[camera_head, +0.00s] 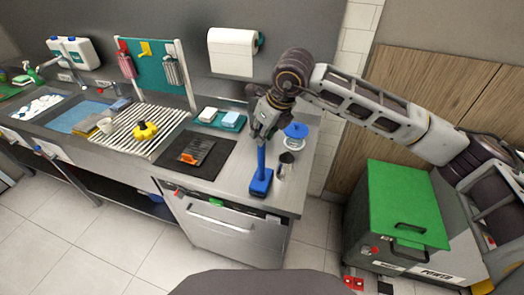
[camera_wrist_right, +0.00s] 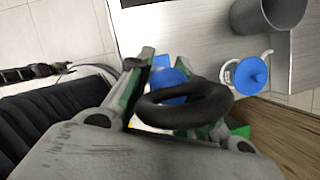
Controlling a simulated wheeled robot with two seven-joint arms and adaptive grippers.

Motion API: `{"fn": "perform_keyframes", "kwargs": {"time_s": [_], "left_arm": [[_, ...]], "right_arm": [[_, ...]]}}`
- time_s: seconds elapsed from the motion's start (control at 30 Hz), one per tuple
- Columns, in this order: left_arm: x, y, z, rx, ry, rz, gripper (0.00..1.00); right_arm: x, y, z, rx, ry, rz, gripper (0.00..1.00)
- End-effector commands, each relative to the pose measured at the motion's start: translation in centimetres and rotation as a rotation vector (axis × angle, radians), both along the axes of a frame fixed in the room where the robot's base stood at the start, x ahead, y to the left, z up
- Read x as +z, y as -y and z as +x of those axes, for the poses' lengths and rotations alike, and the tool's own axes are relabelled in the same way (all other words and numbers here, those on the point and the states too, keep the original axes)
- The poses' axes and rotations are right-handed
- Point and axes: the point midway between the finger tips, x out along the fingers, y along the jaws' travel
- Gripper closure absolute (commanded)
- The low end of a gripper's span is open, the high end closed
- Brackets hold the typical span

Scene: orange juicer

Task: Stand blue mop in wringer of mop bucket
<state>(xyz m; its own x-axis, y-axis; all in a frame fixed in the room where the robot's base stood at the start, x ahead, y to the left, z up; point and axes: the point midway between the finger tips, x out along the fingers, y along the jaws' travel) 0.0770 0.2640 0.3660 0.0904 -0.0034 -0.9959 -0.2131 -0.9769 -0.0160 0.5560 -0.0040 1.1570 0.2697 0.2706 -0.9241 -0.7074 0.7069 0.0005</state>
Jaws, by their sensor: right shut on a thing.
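My right gripper (camera_head: 264,128) is over the right end of the counter, shut on the top of a blue upright tool (camera_head: 261,160). The tool has a straight shaft and a block-like blue head (camera_head: 261,183) near the counter's front edge. I cannot tell if it is the mop, or whether its head touches the counter. In the right wrist view, part of blue (camera_wrist_right: 165,84) shows between the fingers, partly hidden by a black ring (camera_wrist_right: 185,103). I cannot make out a mop bucket or wringer. My left gripper is not in view.
A black mat (camera_head: 208,142) lies to the left. A green-topped machine (camera_head: 405,200) stands on the floor at right. The tiled floor at front left is clear.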

Motion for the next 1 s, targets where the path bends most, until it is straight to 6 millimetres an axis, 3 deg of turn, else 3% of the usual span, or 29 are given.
{"fn": "perform_keyframes", "kwargs": {"time_s": [0.37,1.0], "left_arm": [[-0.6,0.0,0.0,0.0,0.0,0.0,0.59],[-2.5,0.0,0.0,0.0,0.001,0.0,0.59]], "right_arm": [[2.6,-0.1,0.1,0.001,0.005,0.003,1.0],[14.0,-0.1,0.1,-0.001,0.004,0.002,1.0]]}}
